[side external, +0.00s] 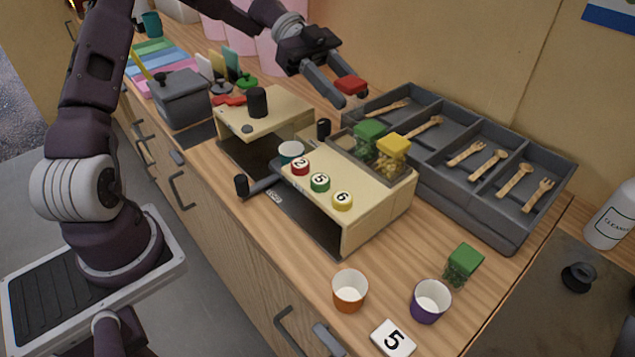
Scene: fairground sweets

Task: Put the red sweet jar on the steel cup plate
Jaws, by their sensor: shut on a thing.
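The red sweet jar (351,85) shows as a red lid at the tips of my gripper (343,88). My gripper is shut on it and holds it up behind the beige machine, near the left end of the grey cutlery tray. The jar's lower part cannot be made out. The steel cup plate (402,178) is the rimmed grey tray on top of the beige machine (375,215). A green-lidded jar (369,133) and a yellow-lidded jar (392,150) stand on it. Its left part looks bare.
The grey cutlery tray (510,232) with wooden forks and spoons lies right of the machine. A black knob (323,128) rises beside the plate.

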